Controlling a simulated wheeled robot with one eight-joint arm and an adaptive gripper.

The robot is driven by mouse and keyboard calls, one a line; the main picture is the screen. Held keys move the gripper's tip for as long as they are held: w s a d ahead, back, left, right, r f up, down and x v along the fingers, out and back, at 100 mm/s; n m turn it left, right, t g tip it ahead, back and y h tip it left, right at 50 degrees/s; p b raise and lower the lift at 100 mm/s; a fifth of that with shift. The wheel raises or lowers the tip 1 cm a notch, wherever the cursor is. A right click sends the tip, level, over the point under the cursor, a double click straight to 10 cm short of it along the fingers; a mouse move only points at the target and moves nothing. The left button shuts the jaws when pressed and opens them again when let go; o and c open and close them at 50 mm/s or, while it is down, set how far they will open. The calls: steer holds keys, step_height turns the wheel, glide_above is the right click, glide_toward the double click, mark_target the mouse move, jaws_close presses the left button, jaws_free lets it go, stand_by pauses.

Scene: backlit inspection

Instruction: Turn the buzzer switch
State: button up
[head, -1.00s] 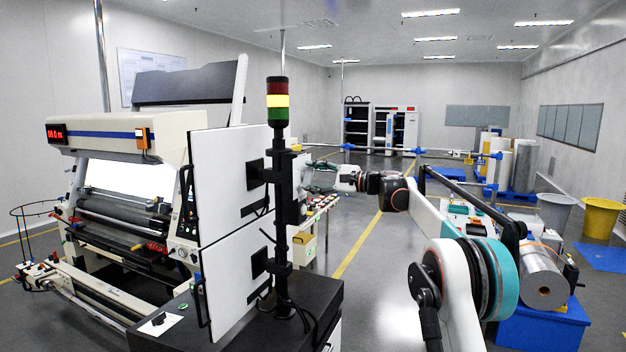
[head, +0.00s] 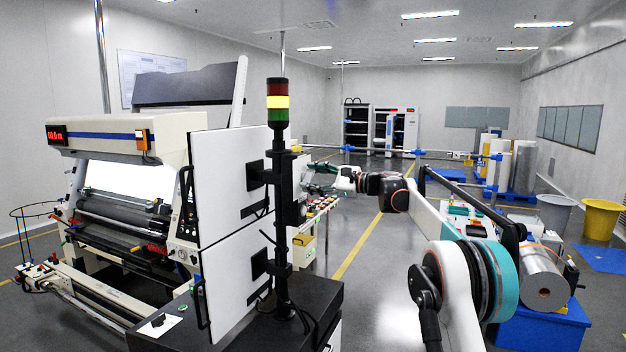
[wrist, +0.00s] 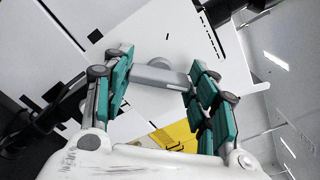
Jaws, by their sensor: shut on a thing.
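My gripper (head: 319,179) is in the middle of the head view, just right of the white door panels, which partly hide what lies beyond it. In the wrist view its two green-padded fingers (wrist: 163,70) stand either side of a grey bar-shaped handle, which looks like the buzzer switch (wrist: 160,77). The fingers are shut on this bar. A pale round part (wrist: 159,63) shows behind the bar, against a white panel. The switch cannot be made out in the head view.
A black post with a red, yellow and green signal light (head: 278,102) stands left of my gripper. White door panels (head: 225,185) and the inspection machine (head: 120,140) fill the left. A blue-jointed rail (head: 405,152) runs behind my arm. A yellow patch (wrist: 176,137) shows below the fingers.

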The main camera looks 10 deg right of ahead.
steer(key=o, duration=1.1)
steer(key=shift+f, duration=0.1)
steer(key=shift+c, duration=0.2)
steer(key=shift+d, duration=0.1)
steer(key=v, duration=1.2)
